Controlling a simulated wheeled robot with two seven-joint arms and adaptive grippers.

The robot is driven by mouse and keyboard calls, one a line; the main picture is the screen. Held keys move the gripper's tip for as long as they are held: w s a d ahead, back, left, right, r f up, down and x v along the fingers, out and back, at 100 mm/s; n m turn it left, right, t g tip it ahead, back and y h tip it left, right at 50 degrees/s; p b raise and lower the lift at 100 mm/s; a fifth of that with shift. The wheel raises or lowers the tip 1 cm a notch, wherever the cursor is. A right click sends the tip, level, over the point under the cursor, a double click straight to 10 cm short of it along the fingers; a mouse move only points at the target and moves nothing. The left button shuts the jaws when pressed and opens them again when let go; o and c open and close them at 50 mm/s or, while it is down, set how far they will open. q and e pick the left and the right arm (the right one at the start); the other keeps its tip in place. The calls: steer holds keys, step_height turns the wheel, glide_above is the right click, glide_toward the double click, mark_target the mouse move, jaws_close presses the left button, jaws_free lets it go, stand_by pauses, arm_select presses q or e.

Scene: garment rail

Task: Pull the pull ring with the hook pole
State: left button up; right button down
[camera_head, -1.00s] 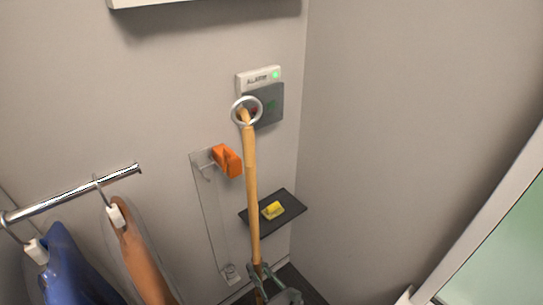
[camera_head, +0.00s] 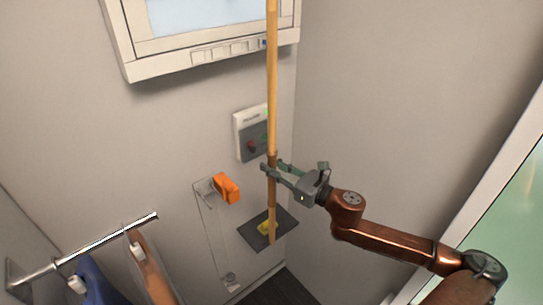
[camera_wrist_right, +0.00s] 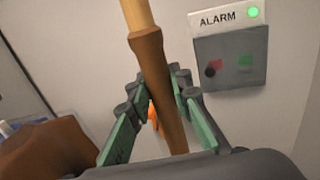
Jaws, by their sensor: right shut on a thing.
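The hook pole (camera_head: 272,90) is a long, light wooden rod with a darker brown grip part. It stands nearly upright in the head view and runs out of the top edge, so its upper end and hook are hidden. My right gripper (camera_head: 273,170) is shut on the pole's brown part, with the arm coming in from the right. In the right wrist view, the dark brown grip (camera_wrist_right: 160,85) passes between the green-padded fingers of the gripper (camera_wrist_right: 156,95). The pull ring is not in view now. My left gripper is not in view.
An alarm panel (camera_head: 248,137) is on the wall behind the pole. An orange holder (camera_head: 227,188) sits on a clear wall plate, and a small dark shelf (camera_head: 285,226) is below. A screen (camera_head: 125,65) hangs above; a garment rail (camera_head: 95,243) is at left.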

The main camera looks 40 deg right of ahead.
steer(key=shift+a+r, duration=0.1)
steer(key=shift+r, duration=0.45)
steer(key=shift+w, duration=0.4)
arm_select(q)
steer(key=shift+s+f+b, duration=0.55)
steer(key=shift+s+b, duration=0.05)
steer(key=shift+b, duration=0.05)
arm_select(e)
steer(key=d+x, duration=0.2)
steer(key=x, duration=1)
steer(key=shift+w, duration=0.7)
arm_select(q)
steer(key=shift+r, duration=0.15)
arm_select(e)
steer(key=shift+r, duration=0.1)
